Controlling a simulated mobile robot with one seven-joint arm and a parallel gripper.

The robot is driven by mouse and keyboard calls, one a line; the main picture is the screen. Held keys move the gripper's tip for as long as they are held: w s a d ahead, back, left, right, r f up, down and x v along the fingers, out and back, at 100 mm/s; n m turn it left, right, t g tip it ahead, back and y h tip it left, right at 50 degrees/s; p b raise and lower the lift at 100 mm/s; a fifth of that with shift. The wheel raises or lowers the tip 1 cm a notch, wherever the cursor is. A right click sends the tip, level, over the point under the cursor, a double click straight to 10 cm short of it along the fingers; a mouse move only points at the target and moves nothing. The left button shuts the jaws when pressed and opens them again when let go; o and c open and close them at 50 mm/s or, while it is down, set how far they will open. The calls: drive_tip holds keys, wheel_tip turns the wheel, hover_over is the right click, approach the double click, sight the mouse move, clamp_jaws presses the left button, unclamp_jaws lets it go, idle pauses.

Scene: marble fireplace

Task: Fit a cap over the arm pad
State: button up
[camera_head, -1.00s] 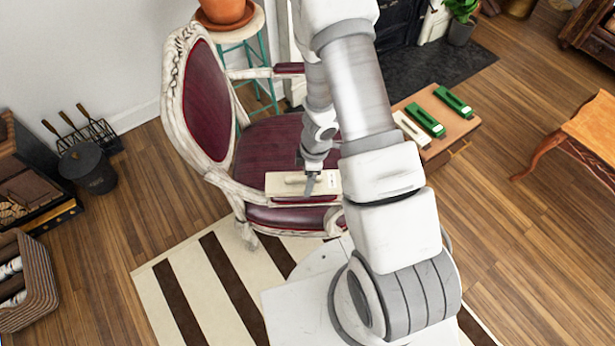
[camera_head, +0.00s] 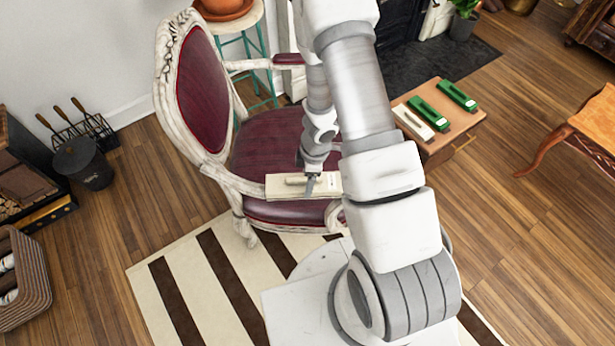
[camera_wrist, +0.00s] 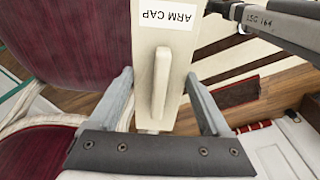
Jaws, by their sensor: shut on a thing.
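My gripper (camera_head: 310,192) is shut on a cream cap (camera_head: 275,188) at the chair's near arm. In the wrist view the cap (camera_wrist: 143,65) is labelled ARM CAP, with its raised handle (camera_wrist: 161,85) between my fingers (camera_wrist: 162,100). The carved chair (camera_head: 205,90) has dark red upholstery. Its far arm shows a red arm pad (camera_head: 287,59). The near arm's pad is hidden under or behind the cap. I cannot tell whether the cap touches it or sits above it.
A wooden box table (camera_head: 462,128) at right holds one cream piece (camera_head: 413,122) and two green ones (camera_head: 428,113). A striped rug (camera_head: 200,285) lies below the chair. A plant stool (camera_head: 245,30) stands behind. Bare floor lies to the right.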

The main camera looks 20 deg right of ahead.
drive_tip(key=shift+f, duration=0.1)
drive_tip(key=o, duration=1.2)
drive_tip(key=r+p, duration=0.3)
drive_tip(key=r, duration=0.2)
drive_tip(key=d+r+p, duration=0.1)
drive_tip(key=r+p, duration=0.2)
drive_tip(key=r, duration=0.3)
drive_tip(key=d+r+p, duration=0.1)
drive_tip(key=r+p, duration=0.3)
drive_tip(key=r, duration=0.2)
drive_tip(key=shift+s+r, duration=0.15)
drive_tip(key=shift+s, duration=0.1)
